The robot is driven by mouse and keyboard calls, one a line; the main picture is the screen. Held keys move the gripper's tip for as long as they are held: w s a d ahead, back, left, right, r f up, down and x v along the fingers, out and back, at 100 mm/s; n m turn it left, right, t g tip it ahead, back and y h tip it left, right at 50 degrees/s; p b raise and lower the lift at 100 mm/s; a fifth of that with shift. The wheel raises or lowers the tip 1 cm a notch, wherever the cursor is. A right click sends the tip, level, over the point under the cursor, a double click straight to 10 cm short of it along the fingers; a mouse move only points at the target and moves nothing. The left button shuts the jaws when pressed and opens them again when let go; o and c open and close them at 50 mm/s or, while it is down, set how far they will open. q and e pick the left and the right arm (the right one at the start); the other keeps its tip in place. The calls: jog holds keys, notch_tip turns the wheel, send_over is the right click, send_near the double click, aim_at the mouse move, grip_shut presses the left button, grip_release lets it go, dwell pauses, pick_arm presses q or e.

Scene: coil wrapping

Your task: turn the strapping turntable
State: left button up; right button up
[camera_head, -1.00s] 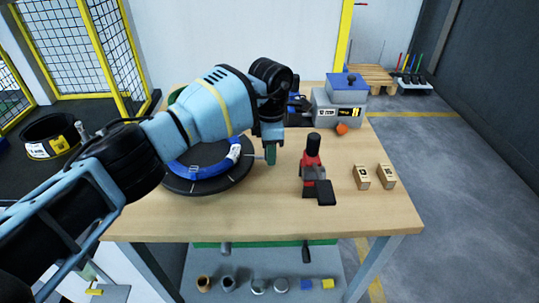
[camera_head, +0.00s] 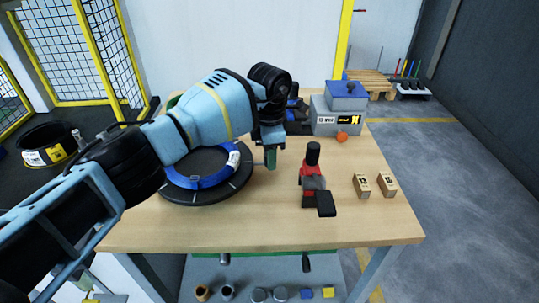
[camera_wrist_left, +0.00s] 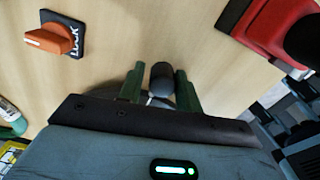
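The strapping turntable (camera_head: 222,194) is a black disc on the wooden table, partly hidden behind my left arm. A blue coil (camera_head: 212,180) with a white patch lies on it. My left gripper (camera_head: 270,157) points down at the disc's right edge. In the left wrist view its two green fingers (camera_wrist_left: 160,84) stand on either side of a black upright knob (camera_wrist_left: 161,77). A narrow gap seems to show between the left finger and the knob, so the fingers look open around it. The knob's base is mostly hidden. My right gripper is out of view.
A red and black tool (camera_head: 313,180) stands right of the gripper, with two small numbered blocks (camera_head: 361,185) beyond it. An orange knob (camera_head: 342,137), labelled LOCK in the wrist view, and a grey-blue box (camera_head: 345,100) are at the back. The table's front right is clear.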

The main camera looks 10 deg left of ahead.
pick_arm(q)
jog(key=shift+o, duration=1.3)
jog(key=shift+f, duration=0.1)
notch_tip(320, 180, up, 7)
jog(key=shift+f, duration=0.1)
jog(key=shift+r, duration=0.55)
